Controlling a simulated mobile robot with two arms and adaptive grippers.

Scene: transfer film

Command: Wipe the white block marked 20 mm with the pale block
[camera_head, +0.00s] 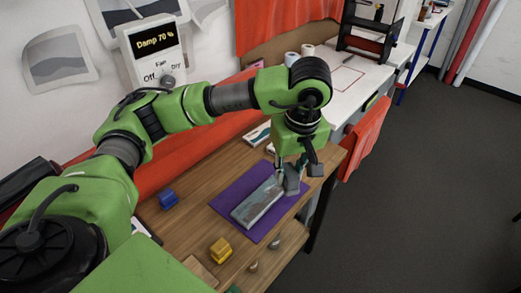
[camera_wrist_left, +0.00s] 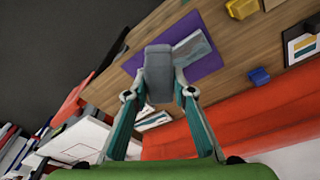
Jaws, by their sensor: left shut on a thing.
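A long whitish block with grey-teal patches (camera_head: 256,204) lies on a purple mat (camera_head: 238,190); no 20 mm mark is legible. It also shows in the wrist view (camera_wrist_left: 193,48), partly hidden behind the held block. My left gripper (camera_head: 288,174) points down over the mat at the far right end of the long block. Its fingers are shut on a grey block (camera_head: 292,181), the pale block, which fills the space between the fingertips in the wrist view (camera_wrist_left: 158,76). I cannot tell whether the two blocks touch. My right gripper is not in view.
The mat lies on a wooden table (camera_head: 188,220). A blue block (camera_head: 168,199) and a yellow block (camera_head: 220,250) stand to its left and front. An orange-red cloth (camera_head: 366,138) hangs at the right. A panel (camera_head: 153,50) reading "Damp 70 %" is on the wall.

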